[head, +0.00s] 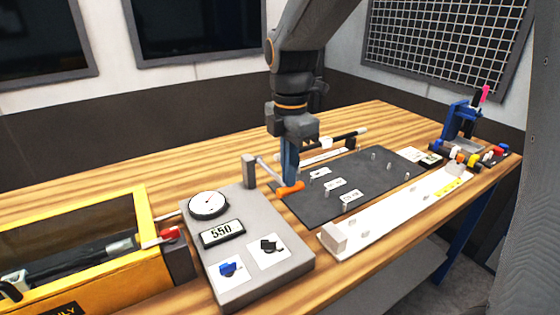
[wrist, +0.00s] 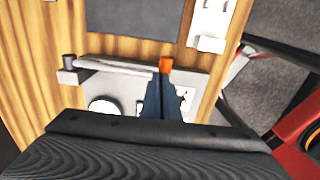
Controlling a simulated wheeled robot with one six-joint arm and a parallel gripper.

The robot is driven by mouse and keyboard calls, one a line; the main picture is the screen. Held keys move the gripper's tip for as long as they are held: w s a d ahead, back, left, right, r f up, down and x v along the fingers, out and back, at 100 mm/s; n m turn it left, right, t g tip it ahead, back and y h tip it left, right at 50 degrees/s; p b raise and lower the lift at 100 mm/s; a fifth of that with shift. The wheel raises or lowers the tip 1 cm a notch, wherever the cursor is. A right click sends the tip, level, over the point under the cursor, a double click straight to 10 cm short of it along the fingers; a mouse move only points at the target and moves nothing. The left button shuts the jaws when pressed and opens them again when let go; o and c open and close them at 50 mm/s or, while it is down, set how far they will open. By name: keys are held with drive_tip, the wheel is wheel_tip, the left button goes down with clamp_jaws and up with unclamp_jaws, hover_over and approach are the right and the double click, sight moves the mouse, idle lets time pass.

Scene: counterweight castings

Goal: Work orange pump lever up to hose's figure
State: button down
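The grey pump unit (head: 255,276) stands on the bench with a round dial (head: 208,205) and a display (head: 222,233) reading 550. Its metal lever (head: 268,172) runs from a post (head: 249,170) to an orange grip (head: 291,189), low beside the unit's back right corner. My gripper (head: 290,181) points down with its blue fingertips at the orange grip. In the wrist view the fingers are close together, with the orange grip (wrist: 166,63) just past their tips. Whether they clasp it is hidden. A hose (head: 122,244) lies in the yellow-framed case.
A dark mat (head: 310,208) with small white labels and pegs lies right of the pump. A long white strip (head: 385,212) with a block at its near end runs along the front edge. A blue stand (head: 461,119) and coloured parts fill the far right corner.

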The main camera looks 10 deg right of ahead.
wheel_tip(320, 180, up, 7)
drive_tip(key=p, duration=0.6)
idle(0.3)
drive_tip(key=shift+f, duration=0.1)
